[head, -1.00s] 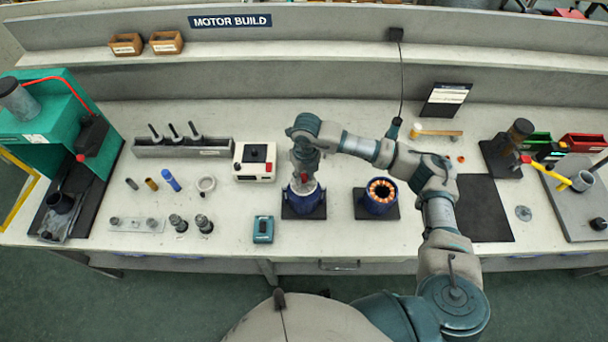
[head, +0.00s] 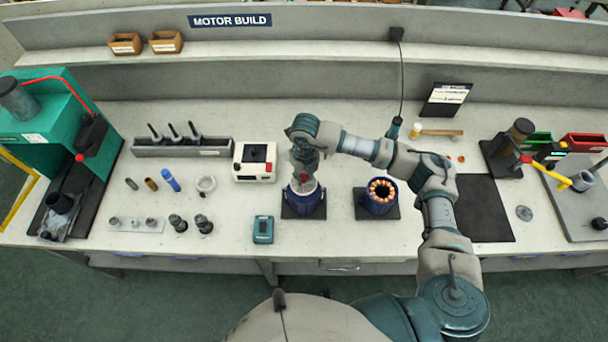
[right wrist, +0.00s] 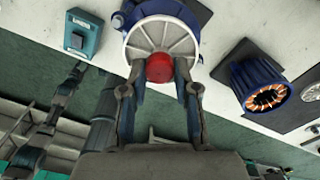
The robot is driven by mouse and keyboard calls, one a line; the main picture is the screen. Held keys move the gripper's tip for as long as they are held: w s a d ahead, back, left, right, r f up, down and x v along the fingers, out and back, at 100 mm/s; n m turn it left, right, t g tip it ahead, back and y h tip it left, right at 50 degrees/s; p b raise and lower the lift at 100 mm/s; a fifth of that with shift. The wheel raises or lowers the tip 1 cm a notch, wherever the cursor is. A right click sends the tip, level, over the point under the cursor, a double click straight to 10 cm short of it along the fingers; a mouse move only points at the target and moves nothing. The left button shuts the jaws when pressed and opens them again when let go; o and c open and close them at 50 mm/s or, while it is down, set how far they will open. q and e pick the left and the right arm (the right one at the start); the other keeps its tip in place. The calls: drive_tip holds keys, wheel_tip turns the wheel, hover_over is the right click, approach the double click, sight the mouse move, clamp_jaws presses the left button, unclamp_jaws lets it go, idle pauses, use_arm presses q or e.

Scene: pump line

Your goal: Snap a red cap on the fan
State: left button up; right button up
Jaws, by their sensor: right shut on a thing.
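My right gripper (head: 303,176) points down over the blue motor housing (head: 304,206) at the middle of the bench. It is shut on a red cap (right wrist: 160,67), which sits between the two fingertips in the right wrist view. The pale, spoked fan (right wrist: 163,40) lies on top of the housing, and the cap is in front of its hub. I cannot tell whether the cap touches the hub. In the head view the gripper hides most of the fan and the cap. My left gripper is not in view.
A second blue housing with copper windings (head: 380,195) stands close on the right on a dark pad. A teal box (head: 263,229) lies to the left, with a white box with a black top (head: 255,162) behind. Small parts and a grey rack (head: 183,148) are farther left.

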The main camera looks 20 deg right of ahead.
drive_tip(key=shift+f+b, duration=0.2)
drive_tip(key=shift+b, duration=0.1)
idle(0.5)
drive_tip(key=o, duration=1.2)
drive_tip(key=shift+r+p, duration=1.45)
drive_tip(key=shift+r, duration=1.15)
drive_tip(key=shift+f, duration=0.1)
